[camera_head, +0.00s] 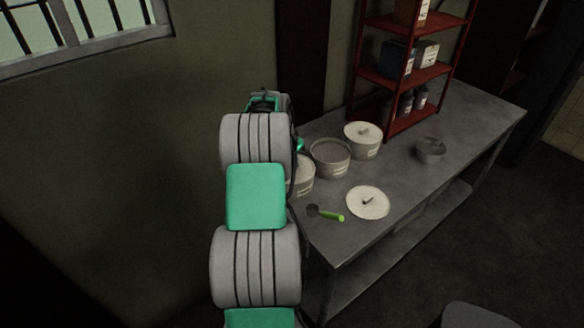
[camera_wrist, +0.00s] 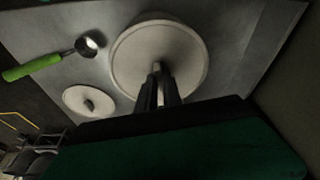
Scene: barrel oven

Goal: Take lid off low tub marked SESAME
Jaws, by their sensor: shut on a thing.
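In the wrist view my gripper (camera_wrist: 157,84) is shut on the upright handle of a round pale lid (camera_wrist: 135,55). Whether this lid rests on a tub or is clear of it cannot be told. In the head view my arm hides my fingers and most of a pale tub (camera_head: 302,177) at the table's near left. Behind it stand an uncovered tub (camera_head: 331,160) with grey contents and a tub with its lid on (camera_head: 363,141). The labels are too small to read, so I cannot tell which is SESAME.
Another round lid (camera_head: 368,203) lies flat on the grey table (camera_head: 405,180), beside a green-handled scoop (camera_head: 327,213). A metal bowl (camera_head: 430,150) stands to the right. A red shelf (camera_head: 412,72) with boxes and jars rises behind. The table's right part is mostly clear.

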